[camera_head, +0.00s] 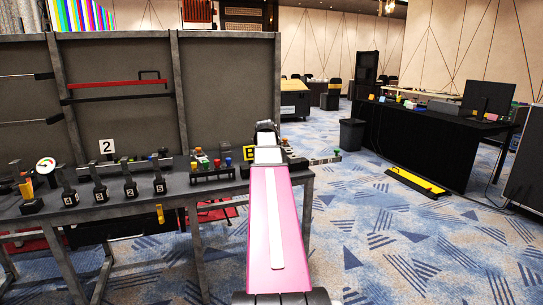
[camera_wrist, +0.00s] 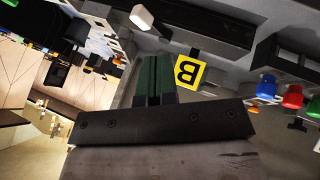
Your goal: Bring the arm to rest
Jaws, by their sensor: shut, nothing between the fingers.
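My pink arm (camera_head: 278,225) reaches forward from the bottom of the head view to the right end of the dark bench (camera_head: 120,205). Its far end, near the yellow B sign (camera_head: 250,153), is seen from behind, and the fingers cannot be made out there. In the wrist view my gripper (camera_wrist: 153,66) shows as two dark green fingers close together, shut and with nothing between them. The same B sign (camera_wrist: 187,75) appears upside down just right of the fingers. I cannot tell whether the fingers touch anything.
Several black-handled tools (camera_head: 130,188) stand on the bench left of my arm. A rack of coloured knobs (camera_head: 212,172) is close by, and also shows in the wrist view (camera_wrist: 291,96).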

